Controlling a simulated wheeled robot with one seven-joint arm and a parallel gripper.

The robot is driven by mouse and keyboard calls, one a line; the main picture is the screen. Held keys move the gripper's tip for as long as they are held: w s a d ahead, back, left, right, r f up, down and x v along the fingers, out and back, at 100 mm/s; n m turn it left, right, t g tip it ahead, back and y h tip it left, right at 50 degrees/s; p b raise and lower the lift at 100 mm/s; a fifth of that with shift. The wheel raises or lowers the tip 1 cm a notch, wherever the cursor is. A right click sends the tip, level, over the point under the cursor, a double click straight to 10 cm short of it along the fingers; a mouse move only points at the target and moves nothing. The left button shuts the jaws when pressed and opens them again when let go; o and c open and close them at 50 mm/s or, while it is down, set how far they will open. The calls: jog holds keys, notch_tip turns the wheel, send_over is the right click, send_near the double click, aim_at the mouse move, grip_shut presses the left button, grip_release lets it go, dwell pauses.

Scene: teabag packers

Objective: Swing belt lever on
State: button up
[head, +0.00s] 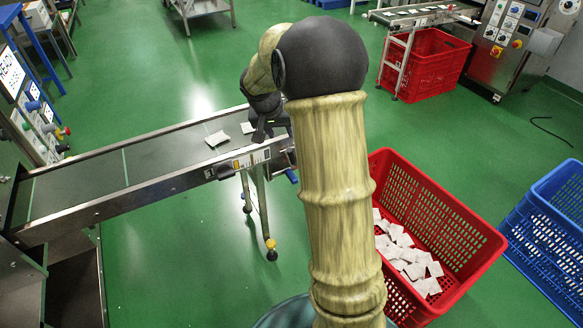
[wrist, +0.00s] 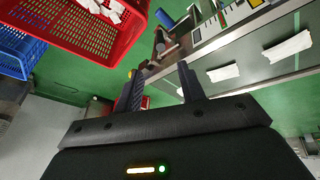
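The conveyor (head: 120,165) has a dark belt with a metal side rail. Its near end is by my gripper (head: 260,132), which is dark and partly hidden by my arm in the head view. A small blue handle (head: 292,176) sticks out below the belt's end and may be the lever; its setting is not clear. In the wrist view my gripper (wrist: 160,68) has its two fingers apart with nothing between them. A blue-ended piece (wrist: 166,46) lies just beyond the fingertips, beside the conveyor edge, apart from the fingers as far as I can tell.
White teabags (head: 217,138) lie on the belt. A red crate (head: 440,205) holding several teabags stands right of my arm, with a blue crate (head: 550,235) further right. A black box (head: 226,170) sits on the rail. Green floor is open beyond the conveyor.

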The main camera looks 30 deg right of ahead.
dwell(0.3)
jog(key=b+x, duration=0.4)
jog(key=x, duration=1.3)
jog(key=shift+w+d+f, duration=0.1)
jog(key=shift+w, duration=0.05)
grip_shut()
